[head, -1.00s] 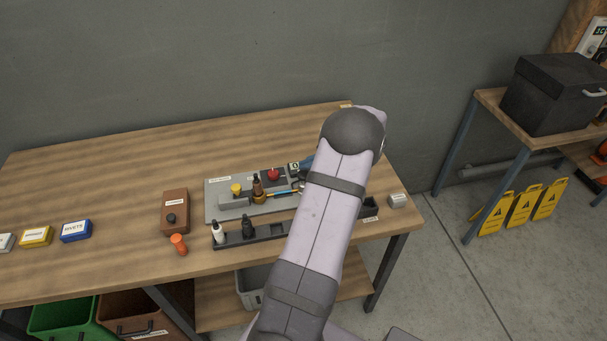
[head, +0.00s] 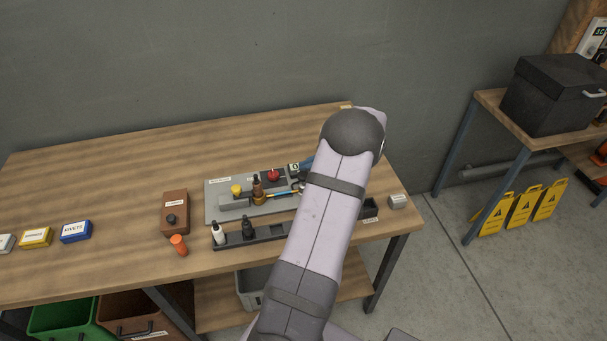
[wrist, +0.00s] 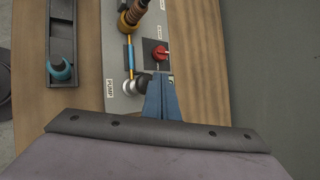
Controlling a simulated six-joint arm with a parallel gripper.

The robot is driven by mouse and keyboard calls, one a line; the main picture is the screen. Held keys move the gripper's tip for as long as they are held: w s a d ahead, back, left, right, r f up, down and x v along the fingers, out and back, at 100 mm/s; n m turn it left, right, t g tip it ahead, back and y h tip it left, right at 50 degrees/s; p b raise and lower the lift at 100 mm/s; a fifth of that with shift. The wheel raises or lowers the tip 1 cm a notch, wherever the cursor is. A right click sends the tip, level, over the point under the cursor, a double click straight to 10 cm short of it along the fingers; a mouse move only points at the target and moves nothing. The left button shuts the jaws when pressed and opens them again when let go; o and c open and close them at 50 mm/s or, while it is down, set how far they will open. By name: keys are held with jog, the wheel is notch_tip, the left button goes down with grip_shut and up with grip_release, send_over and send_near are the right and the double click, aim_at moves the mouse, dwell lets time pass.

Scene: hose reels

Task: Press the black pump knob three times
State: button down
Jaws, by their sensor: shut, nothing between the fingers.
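The black pump knob (wrist: 143,82) shows in the wrist view as a dark round top, next to a pale round part (wrist: 128,88) and the PUMP label (wrist: 110,89) on the grey panel (wrist: 119,67). My gripper (wrist: 160,80) has its blue fingers shut and empty. Its tips appear right beside the knob and cover part of it; I cannot tell whether they touch. In the head view, my arm hides most of the pump area, and only a bit of the blue gripper (head: 307,163) shows behind the panel's right end.
A red knob (wrist: 160,53) on a dark plate and a brown-and-amber fitting (wrist: 131,20) stand near the fingers. A yellow knob (head: 236,190) is farther left on the panel. A dark rack (head: 268,233) with bottles lies in front. The table's back left is clear.

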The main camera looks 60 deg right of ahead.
aim_at(304, 174)
jog(key=shift+f, duration=0.2)
dwell(0.6)
jog(key=shift+f+b, duration=0.25)
jog(key=shift+b, duration=0.25)
jog(key=shift+f+b, duration=1.2)
jog(key=shift+f, duration=0.15)
dwell(1.3)
jog(key=shift+r, duration=0.1)
jog(key=shift+r+p, duration=1.05)
jog(key=shift+r, duration=0.6)
jog(key=shift+r, duration=0.15)
jog(key=shift+r+p, duration=1.65)
jog(key=shift+r, duration=0.75)
